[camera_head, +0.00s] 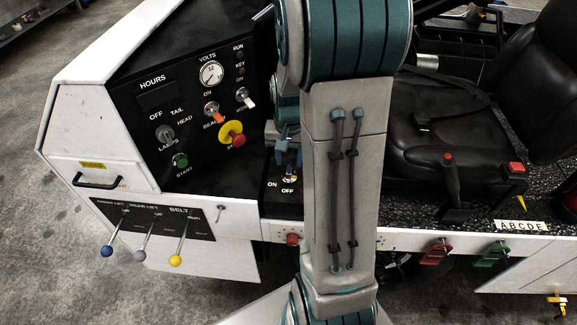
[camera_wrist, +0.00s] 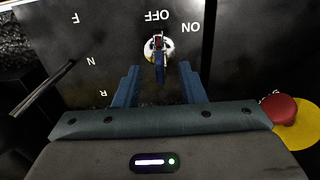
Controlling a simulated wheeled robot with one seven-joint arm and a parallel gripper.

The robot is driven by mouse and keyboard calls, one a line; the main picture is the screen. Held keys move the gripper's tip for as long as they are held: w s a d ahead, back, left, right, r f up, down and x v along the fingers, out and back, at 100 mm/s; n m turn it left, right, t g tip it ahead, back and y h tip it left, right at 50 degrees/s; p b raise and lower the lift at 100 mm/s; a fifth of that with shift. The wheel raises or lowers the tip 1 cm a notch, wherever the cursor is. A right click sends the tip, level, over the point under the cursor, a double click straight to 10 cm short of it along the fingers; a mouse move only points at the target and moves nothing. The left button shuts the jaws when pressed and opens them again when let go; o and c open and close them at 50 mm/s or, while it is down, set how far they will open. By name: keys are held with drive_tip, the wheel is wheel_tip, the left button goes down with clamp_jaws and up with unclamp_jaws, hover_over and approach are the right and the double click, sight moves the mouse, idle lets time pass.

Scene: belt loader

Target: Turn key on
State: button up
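The key switch (camera_wrist: 152,55) is a round pale metal disc on a black panel, with ON and OFF printed by it, upside down in the wrist view. A dark blue key (camera_wrist: 160,68) with a little red on it stands out from the disc, pointing toward my gripper. My gripper (camera_wrist: 159,72) is open, its two blue fingers on either side of the key with gaps showing. In the head view the switch (camera_head: 290,179) sits below my gripper (camera_head: 287,152), partly hidden by it and my arm.
A red knob on a yellow disc (camera_head: 231,133) stands left of my gripper, close to it in the wrist view (camera_wrist: 284,110). Toggle switches and dials fill the panel (camera_head: 130,110) on the left. A black seat (camera_head: 440,125) is on the right.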

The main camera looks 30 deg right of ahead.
drive_tip(key=shift+f, duration=2.2)
clamp_jaws()
drive_tip(key=shift+m, duration=0.5)
drive_tip(key=shift+m+b, duration=0.3)
drive_tip(key=shift+m, duration=2.3)
drive_tip(key=shift+m+p, duration=0.65)
drive_tip(key=shift+m, duration=2.35)
